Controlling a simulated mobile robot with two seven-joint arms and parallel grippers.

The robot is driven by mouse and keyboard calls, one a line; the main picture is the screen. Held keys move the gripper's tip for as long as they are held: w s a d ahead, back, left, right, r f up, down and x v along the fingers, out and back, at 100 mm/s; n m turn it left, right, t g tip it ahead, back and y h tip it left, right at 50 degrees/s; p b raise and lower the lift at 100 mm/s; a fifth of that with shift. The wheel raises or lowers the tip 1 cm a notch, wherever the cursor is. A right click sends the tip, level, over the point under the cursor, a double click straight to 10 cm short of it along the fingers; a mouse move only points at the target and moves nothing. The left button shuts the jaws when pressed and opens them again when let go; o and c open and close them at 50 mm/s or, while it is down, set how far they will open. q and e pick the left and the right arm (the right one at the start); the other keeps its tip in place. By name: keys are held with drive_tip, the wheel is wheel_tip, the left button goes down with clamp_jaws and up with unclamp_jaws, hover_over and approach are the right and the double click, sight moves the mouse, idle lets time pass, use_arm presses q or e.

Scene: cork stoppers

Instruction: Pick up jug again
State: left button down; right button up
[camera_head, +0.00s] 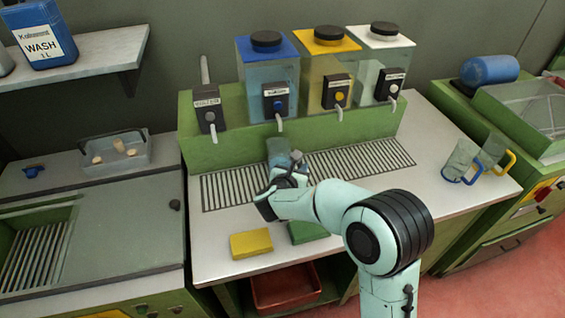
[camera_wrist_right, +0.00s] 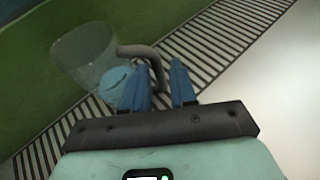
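A clear jug (camera_head: 278,150) with a bluish tint stands on the slatted drip grate under the blue-topped dispenser. In the right wrist view the jug (camera_wrist_right: 84,52) shows its dark grey handle (camera_wrist_right: 143,50) and a blue patch near its bottom. My right gripper (camera_head: 279,176) is at the near side of the jug, partly hiding it. In the wrist view its two blue fingers (camera_wrist_right: 161,80) stand apart, with the lower part of the handle between or just beyond their tips. Contact with the handle cannot be made out. My left gripper is not in view.
Dispensers with blue, yellow (camera_head: 328,85) and white tops stand behind the grate (camera_head: 362,160). Two jugs with blue (camera_head: 461,158) and yellow (camera_head: 492,152) handles stand at the right. A yellow sponge (camera_head: 251,243) and a green block (camera_head: 307,232) lie in front.

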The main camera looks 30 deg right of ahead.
sight(299, 166)
drive_tip(key=p+x, duration=0.1)
drive_tip(key=x, duration=0.4)
drive_tip(key=shift+w+a+f, duration=0.1)
drive_tip(key=shift+w, duration=0.05)
clamp_jaws()
drive_tip(key=shift+r, duration=0.25)
